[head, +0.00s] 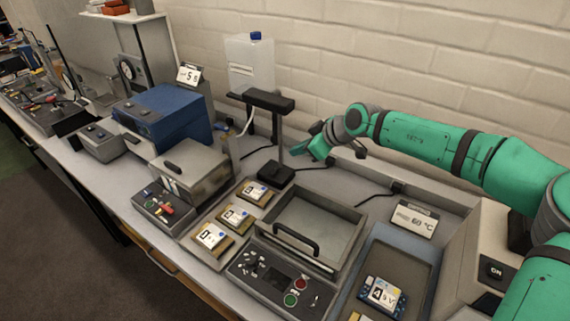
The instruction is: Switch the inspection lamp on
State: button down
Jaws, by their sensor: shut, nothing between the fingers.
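The inspection lamp appears to be the black stand with a horizontal bar head (270,101), a thin post and a dark base block (276,173), at the back of the bench near the wall. No glow shows from its head. A switch on it is too small to make out. My gripper (318,150) is shut and empty, just right of the lamp post, above the bench. I cannot tell whether it touches the lamp.
A grey tray with a black handle (297,240) lies in front of the lamp. A white container with a blue cap (250,64) stands behind it. A blue box (160,116) and a grey box (190,168) stand to the left. A display reading 60 °C (414,218) is at right.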

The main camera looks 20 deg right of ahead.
send_over(275, 168)
jog(key=s, duration=0.3)
jog(key=f, duration=0.7)
jog(key=shift+d+f, duration=0.1)
jog(key=shift+d, duration=0.3)
jog(key=shift+w+d+f, duration=0.1)
jog(key=shift+d+f, duration=0.05)
jog(key=shift+f, duration=0.45)
jog(key=shift+d+f, duration=0.15)
jog(key=shift+f, duration=1.1)
jog(key=shift+w+d+f, duration=0.1)
jog(key=shift+d, duration=0.05)
